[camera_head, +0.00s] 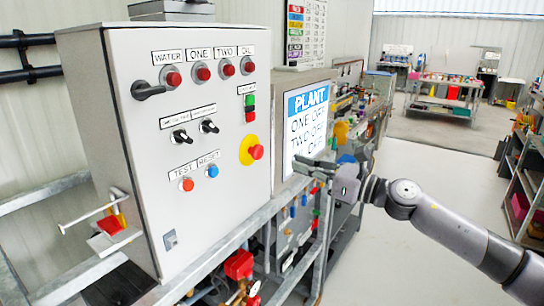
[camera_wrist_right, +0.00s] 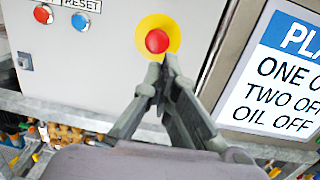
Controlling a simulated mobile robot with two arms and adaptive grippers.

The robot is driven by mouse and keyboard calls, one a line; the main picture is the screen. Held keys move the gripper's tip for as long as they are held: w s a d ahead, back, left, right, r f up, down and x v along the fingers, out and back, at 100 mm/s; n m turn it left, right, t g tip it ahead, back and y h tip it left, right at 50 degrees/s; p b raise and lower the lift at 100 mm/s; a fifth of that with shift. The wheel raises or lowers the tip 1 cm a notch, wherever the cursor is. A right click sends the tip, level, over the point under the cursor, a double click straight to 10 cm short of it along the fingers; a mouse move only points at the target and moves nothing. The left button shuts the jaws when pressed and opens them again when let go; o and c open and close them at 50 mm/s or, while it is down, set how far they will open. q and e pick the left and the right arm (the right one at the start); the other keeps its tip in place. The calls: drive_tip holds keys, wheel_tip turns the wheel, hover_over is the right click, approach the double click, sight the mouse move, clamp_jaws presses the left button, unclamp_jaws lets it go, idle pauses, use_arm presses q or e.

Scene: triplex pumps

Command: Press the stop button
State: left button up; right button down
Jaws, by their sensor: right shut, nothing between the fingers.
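A grey control cabinet (camera_head: 215,110) carries a red mushroom button (camera_head: 256,152) on a round yellow plate (camera_head: 245,150), low on the right of its front. The same red button (camera_wrist_right: 157,41) and yellow plate (camera_wrist_right: 172,27) show at the top middle of the right wrist view. My right gripper (camera_head: 302,166) is shut and empty. In the head view its fingertips are to the right of the button, apart from it, before the plant sign. In the right wrist view the fingertips (camera_wrist_right: 162,68) appear just below the button. My left gripper is not in view.
A green and red button pair (camera_head: 249,108) sits above the yellow plate. Lamps, switches, an orange-red TEST button (camera_head: 187,184) and a blue RESET button (camera_head: 212,171) share the front. The plant sign (camera_head: 305,125) stands right of the cabinet. Pipes and a metal frame lie below.

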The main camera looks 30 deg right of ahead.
sight(262, 153)
drive_tip(key=p+x, duration=0.1)
drive_tip(key=x, duration=0.1)
drive_tip(key=p+x, duration=0.1)
drive_tip(key=x, duration=0.1)
drive_tip(key=p+x, duration=0.1)
drive_tip(key=x, duration=0.2)
drive_tip(key=shift+w+r, duration=0.1)
drive_tip(key=shift+r, duration=0.2)
drive_tip(key=shift+w+a+f+p, duration=0.2)
drive_tip(key=shift+w+a+p, duration=0.05)
drive_tip(key=shift+w+p, duration=0.3)
